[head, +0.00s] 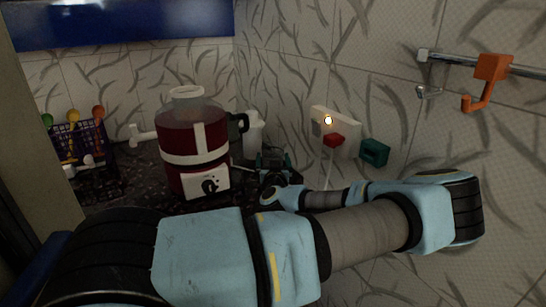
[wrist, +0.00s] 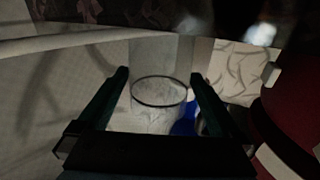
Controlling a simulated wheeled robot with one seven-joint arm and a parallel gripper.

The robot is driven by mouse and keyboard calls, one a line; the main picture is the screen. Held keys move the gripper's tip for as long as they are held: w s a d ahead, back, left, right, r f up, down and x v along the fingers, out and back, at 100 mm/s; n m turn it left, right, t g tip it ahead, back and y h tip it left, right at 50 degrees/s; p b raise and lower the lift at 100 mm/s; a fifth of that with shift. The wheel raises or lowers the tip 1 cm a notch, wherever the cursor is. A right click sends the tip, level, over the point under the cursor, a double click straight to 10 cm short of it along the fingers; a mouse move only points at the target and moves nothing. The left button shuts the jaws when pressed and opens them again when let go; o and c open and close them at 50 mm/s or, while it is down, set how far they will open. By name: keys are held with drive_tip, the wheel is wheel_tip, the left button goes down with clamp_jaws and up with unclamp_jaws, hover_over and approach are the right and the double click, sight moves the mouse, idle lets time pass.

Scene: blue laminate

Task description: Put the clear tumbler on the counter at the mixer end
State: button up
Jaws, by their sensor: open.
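The clear tumbler (wrist: 160,112) shows in the wrist view as a see-through cylinder with a dark ring around it. It appears between the two dark teal fingers of my gripper (wrist: 158,78). The fingers are open, with a visible gap on each side of the tumbler. In the head view my gripper (head: 273,162) is low by the wall, right of the red mixer-like appliance (head: 194,142). A pale cylinder (head: 254,135) stands just behind it; I cannot tell whether this is the tumbler. The appliance also shows at the right of the wrist view (wrist: 293,95).
A blue basket (head: 92,135) with colored spoons stands at the far left of the dark counter (head: 135,172). The right wall has a socket plate (head: 350,130) with a red plug, a teal holder (head: 374,152) and a rail with an orange hook (head: 488,80).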

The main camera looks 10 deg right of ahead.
drive_tip(key=shift+w+d, duration=0.1)
drive_tip(key=shift+w, duration=0.35)
drive_tip(key=c, duration=1.3)
drive_tip(key=shift+r, duration=0.1)
